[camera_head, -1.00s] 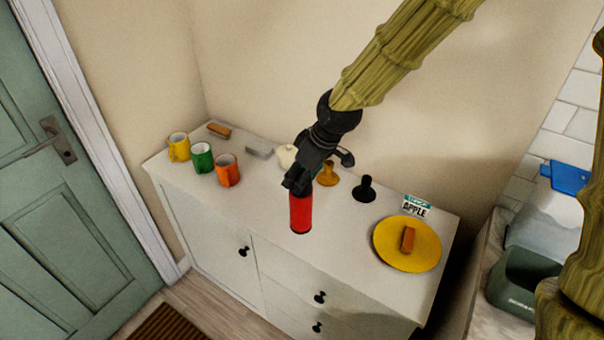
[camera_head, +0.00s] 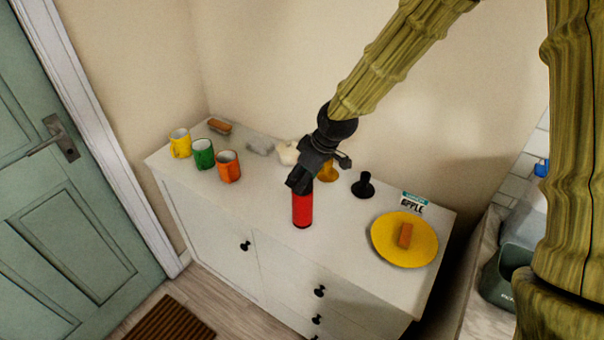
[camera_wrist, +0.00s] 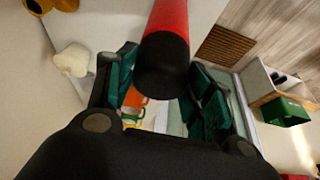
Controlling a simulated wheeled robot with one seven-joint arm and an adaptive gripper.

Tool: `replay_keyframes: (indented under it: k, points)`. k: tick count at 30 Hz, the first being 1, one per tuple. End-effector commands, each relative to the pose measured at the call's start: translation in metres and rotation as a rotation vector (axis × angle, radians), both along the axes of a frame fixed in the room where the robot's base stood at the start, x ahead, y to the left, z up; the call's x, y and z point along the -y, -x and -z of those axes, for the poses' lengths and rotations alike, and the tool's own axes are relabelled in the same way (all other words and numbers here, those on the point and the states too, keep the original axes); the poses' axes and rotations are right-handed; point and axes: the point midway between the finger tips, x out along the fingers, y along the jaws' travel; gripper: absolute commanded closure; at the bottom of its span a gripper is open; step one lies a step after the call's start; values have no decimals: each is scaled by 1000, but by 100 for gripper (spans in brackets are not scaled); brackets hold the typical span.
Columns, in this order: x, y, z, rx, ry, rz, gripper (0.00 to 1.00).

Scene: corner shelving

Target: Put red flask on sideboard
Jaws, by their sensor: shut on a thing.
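The red flask (camera_head: 302,209) is upright, with a black top, at the front middle of the white sideboard (camera_head: 270,215). My gripper (camera_head: 300,186) is above it and shut on its upper end. Whether the flask's base touches the sideboard top or hangs just above it, I cannot tell. In the wrist view the flask (camera_wrist: 168,22) shows its dark end toward the camera, between the green-padded fingers (camera_wrist: 163,88).
On the sideboard, yellow (camera_head: 180,143), green (camera_head: 203,154) and orange (camera_head: 228,166) mugs stand left. A black object (camera_head: 363,186) and a yellow plate (camera_head: 385,243) with a brown block (camera_head: 405,235) are right. Bare top lies between the orange mug and flask.

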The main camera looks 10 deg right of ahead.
Motion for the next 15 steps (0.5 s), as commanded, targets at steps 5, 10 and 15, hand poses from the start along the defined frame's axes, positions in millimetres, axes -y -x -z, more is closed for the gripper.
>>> replay_keyframes:
  k: [5,10,15]
  points:
    - [0,-1,-1,1,0,0,100]
    - [0,0,3,1,0,0,100]
    - [0,0,2,0,0,0,27]
